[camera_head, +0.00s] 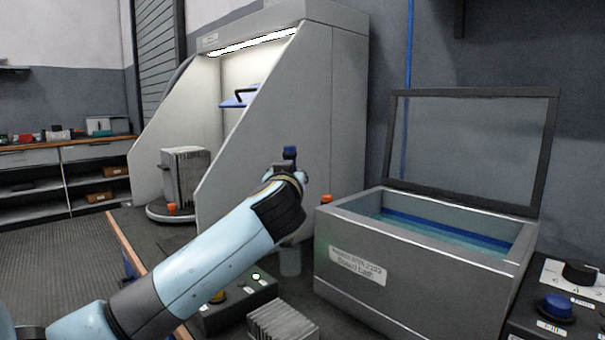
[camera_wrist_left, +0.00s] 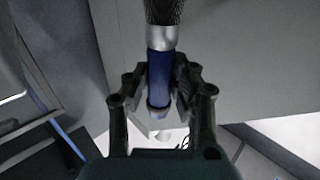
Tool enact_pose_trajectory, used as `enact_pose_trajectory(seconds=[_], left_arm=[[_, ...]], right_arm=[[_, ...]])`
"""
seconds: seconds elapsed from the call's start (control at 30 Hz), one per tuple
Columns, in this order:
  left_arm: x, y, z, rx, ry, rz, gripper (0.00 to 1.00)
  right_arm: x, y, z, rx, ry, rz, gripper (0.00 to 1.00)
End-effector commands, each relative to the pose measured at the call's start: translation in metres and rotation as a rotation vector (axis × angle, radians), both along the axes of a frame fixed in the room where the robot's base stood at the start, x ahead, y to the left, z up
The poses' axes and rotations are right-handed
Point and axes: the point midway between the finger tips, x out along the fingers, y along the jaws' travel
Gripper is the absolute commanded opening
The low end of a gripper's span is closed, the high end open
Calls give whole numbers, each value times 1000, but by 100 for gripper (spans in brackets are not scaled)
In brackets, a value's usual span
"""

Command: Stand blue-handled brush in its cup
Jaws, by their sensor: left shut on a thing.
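My left gripper (camera_wrist_left: 160,92) is shut on the blue handle of the brush (camera_wrist_left: 160,66). The wrist view shows the silver ferrule and dark bristles beyond the fingers, at the top edge. In the head view a blue end of the brush (camera_head: 290,151) sticks up above my wrist; the fingers and bristles are largely hidden by my arm. A grey cup (camera_head: 290,262) stands on the bench below my wrist, partly hidden by the arm. The brush is held above the bench, apart from the cup as far as I can see. My right gripper is not in view.
A large metal bath (camera_head: 410,285) with a raised lid stands right of the cup. A control box (camera_head: 235,303) and a finned grey block (camera_head: 283,320) are in front. A pale booth (camera_head: 290,130) rises behind. An orange-capped item (camera_head: 326,199) stands by the bath.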

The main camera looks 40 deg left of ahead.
Motion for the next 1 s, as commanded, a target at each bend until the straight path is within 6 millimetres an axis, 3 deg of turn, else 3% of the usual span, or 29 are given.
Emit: enact_pose_trajectory(seconds=[0.37, 0.47, 0.7, 1.0], left_arm=[[0, 0, -31, 0, 1, 0, 0], [0, 0, -40, 0, 3, 0, 0], [0, 0, -61, 0, 3, 0, 0], [0, 0, -87, 0, 3, 0, 0]], right_arm=[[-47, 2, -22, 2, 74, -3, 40], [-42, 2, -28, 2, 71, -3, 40], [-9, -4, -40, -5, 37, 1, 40], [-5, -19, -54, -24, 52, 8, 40]])
